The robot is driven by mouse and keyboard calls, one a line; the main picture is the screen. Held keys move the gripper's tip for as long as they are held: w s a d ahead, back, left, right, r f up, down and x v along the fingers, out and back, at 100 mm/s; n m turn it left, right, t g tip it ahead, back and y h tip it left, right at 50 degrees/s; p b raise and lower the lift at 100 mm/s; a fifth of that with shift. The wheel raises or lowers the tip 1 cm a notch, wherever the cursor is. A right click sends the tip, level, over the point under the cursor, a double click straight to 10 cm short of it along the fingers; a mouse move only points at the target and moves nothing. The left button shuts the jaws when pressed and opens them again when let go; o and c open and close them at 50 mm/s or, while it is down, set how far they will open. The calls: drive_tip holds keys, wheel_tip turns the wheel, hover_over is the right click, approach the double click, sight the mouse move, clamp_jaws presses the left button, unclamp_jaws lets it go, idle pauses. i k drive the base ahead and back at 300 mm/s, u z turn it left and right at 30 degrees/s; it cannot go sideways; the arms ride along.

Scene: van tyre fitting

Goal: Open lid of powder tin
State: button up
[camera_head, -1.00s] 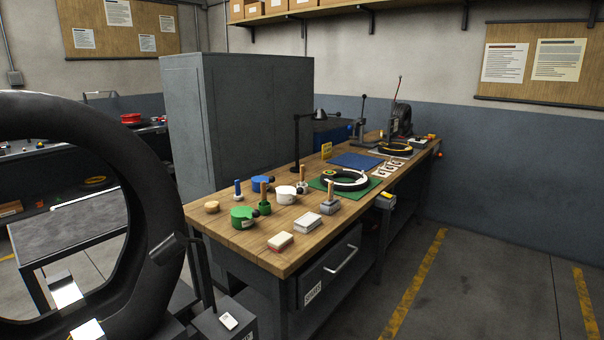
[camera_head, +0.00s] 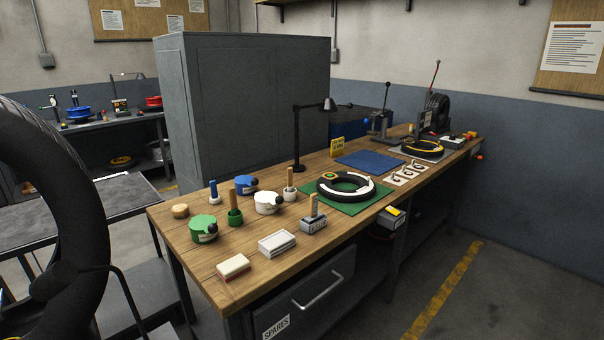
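Three round tins with dark knobs at their sides stand on the wooden workbench (camera_head: 190,247): a green tin (camera_head: 203,228), a white tin (camera_head: 266,203) and a blue tin (camera_head: 245,184). Their labels are too small to read, so I cannot tell which is the powder tin. The green and white tins have lids of their own colour that look closed. My gripper is not in view.
Brushes in pots, a wooden disc (camera_head: 180,211), a white block (camera_head: 277,243) and a red-white block (camera_head: 233,266) surround the tins. A tyre on a green mat (camera_head: 376,208) and a lamp (camera_head: 297,140) stand further back. A large tyre (camera_head: 85,190) blocks the left.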

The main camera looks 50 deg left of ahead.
sight(242, 180)
drive_tip(key=z, duration=0.05)
drive_tip(key=i, duration=1.65)
drive_tip(key=u, duration=3)
drive_tip(key=i, duration=1.7)
drive_tip(key=z, duration=0.15)
